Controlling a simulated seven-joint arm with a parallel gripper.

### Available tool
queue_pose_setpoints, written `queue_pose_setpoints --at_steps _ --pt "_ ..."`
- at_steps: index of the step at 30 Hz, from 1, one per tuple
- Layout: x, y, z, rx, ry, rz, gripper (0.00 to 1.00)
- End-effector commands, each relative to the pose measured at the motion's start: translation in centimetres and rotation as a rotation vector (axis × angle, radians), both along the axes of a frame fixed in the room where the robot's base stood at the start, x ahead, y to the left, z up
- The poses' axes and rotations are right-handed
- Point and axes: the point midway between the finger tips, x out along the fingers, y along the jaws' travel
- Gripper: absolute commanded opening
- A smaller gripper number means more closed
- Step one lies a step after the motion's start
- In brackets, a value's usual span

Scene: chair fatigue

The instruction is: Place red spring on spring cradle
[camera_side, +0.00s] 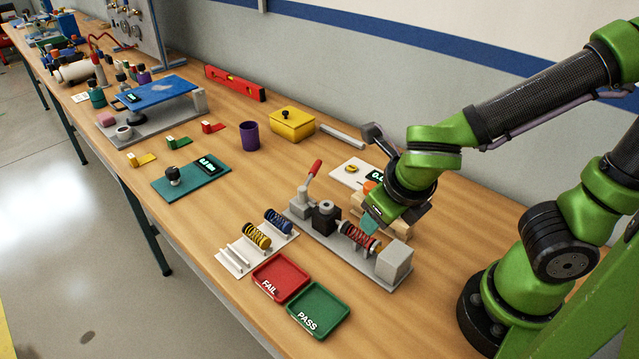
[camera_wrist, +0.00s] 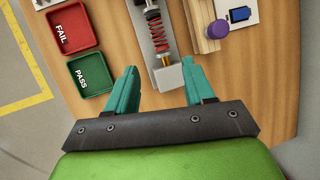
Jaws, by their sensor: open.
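The red spring (camera_side: 358,237) lies in the grey test fixture (camera_side: 394,262), between a dark block and the grey end block. It also shows in the wrist view (camera_wrist: 154,32), at the top centre. The white spring cradle (camera_side: 232,262) stands left of the fixture, with a blue spring (camera_side: 278,221) and a yellow spring (camera_side: 257,236) on it and a bare stretch at its near-left end. My gripper (camera_side: 372,220) is open and empty at the fixture's right part, close to the red spring. In the wrist view its teal fingers (camera_wrist: 163,82) are spread around the fixture's end block, with the spring beyond their tips.
A red FAIL tray (camera_side: 281,277) and a green PASS tray (camera_side: 318,311) sit in front of the fixture. A red-handled lever (camera_side: 310,178) rises at its left end. A wooden block (camera_wrist: 204,28) with a purple knob (camera_wrist: 218,29) is beside the fixture.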

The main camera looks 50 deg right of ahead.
Motion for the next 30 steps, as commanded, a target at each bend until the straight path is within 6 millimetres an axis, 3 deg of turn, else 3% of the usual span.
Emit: queue_pose_setpoints --at_steps 5,12,18,20,21,25,30 --pt "-0.2 -1.5 1.4 0.304 -0.099 -0.582 0.53" --pt "-0.4 -3.2 4.3 0.86 -0.221 -1.653 0.53" --pt "-0.2 -4.2 7.3 1.294 -0.206 -2.481 0.53" --pt "-0.2 -4.5 8.1 1.396 -0.175 -2.677 0.53" --pt "-0.1 -4.6 8.5 -1.447 0.149 2.778 0.53" --pt "-0.1 -4.9 9.6 -1.319 0.063 2.54 0.53" --pt "0.0 -4.9 10.0 -1.265 0.027 2.451 0.53"
